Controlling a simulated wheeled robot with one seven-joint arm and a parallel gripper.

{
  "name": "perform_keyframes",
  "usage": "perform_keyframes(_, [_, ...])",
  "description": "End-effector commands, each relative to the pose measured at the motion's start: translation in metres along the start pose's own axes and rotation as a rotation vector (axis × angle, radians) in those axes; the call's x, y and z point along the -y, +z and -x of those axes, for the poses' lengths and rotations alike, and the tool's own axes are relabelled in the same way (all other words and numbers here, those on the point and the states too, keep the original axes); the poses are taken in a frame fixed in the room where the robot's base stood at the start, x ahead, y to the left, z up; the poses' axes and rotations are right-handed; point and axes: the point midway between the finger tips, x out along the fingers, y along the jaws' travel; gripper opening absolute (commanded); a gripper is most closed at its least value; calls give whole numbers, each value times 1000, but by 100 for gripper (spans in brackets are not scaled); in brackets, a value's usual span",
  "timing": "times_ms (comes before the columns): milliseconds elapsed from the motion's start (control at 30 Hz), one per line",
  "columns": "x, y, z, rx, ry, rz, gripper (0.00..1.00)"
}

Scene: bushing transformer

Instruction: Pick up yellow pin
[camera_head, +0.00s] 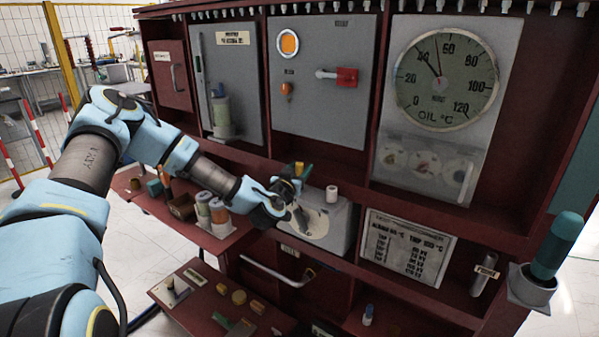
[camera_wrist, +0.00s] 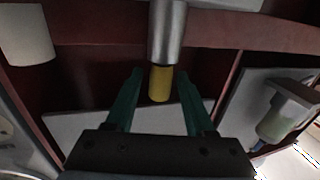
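The yellow pin (camera_wrist: 160,84) shows in the wrist view as a yellow end below a grey metal cylinder (camera_wrist: 168,35). My gripper (camera_wrist: 158,74) is open, with one green finger on each side of the yellow end and visible gaps to both. The frames do not show clearly how far the pin reaches in depth between the fingers. In the head view my gripper (camera_head: 301,173) is at the panel's middle shelf, above a grey housing (camera_head: 338,222). A small yellow patch shows by the fingers there, and the wrist partly hides that area.
A white cylinder (camera_head: 332,194) stands on the housing, right of my gripper. Behind is the dark red cabinet with an oil gauge (camera_head: 446,80). Spools (camera_head: 220,214) sit on a shelf at left. A lower tray (camera_head: 197,299) holds several small parts.

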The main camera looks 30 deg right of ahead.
Motion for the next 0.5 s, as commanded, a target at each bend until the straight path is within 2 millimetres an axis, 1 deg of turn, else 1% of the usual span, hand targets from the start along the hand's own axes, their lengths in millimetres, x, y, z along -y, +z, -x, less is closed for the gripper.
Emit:
perform_keyframes(33, [0, 0, 0, 0, 0, 0, 47])
perform_keyframes(67, [0, 0, 0, 0, 0, 0, 44])
perform_keyframes(433, [0, 0, 0, 0, 0, 0, 2])
perform_keyframes(467, [0, 0, 0, 0, 0, 0, 0])
perform_keyframes(500, [0, 0, 0, 0, 0, 0, 0])
